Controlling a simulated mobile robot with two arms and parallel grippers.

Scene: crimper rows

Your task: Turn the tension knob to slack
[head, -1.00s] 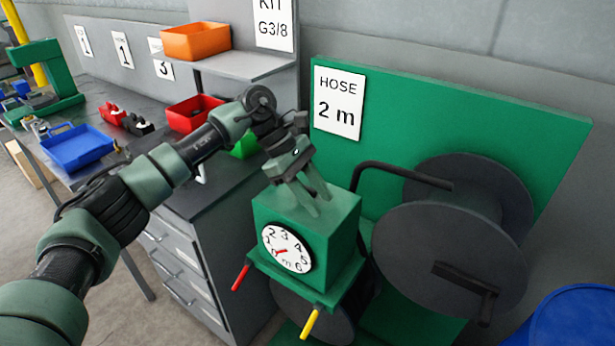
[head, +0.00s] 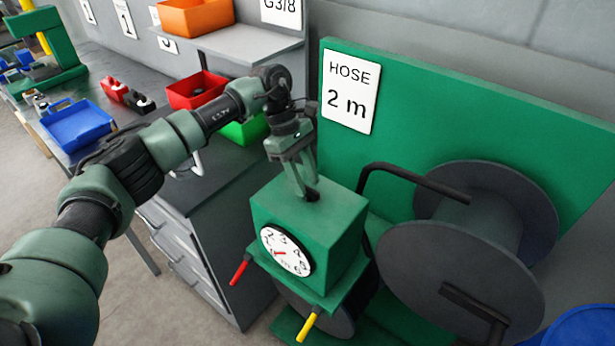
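The green meter box (head: 335,235) has a white dial (head: 287,251) with a red pointer on its front. A small dark knob (head: 313,196) shows on its top; I take it for the tension knob. My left gripper (head: 305,190) points down onto the box top, its two fingers at the knob. The fingers partly hide the knob, and I cannot tell whether they are closed on it. No slack mark is readable. My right gripper is not in view.
A dark hose reel (head: 455,270) stands right of the box, with a bent black bar (head: 410,178) between. A red-tipped lever (head: 240,271) and a yellow-tipped lever (head: 308,325) stick out below the dial. Behind is a green panel (head: 450,115); a grey bench (head: 205,185) is at left.

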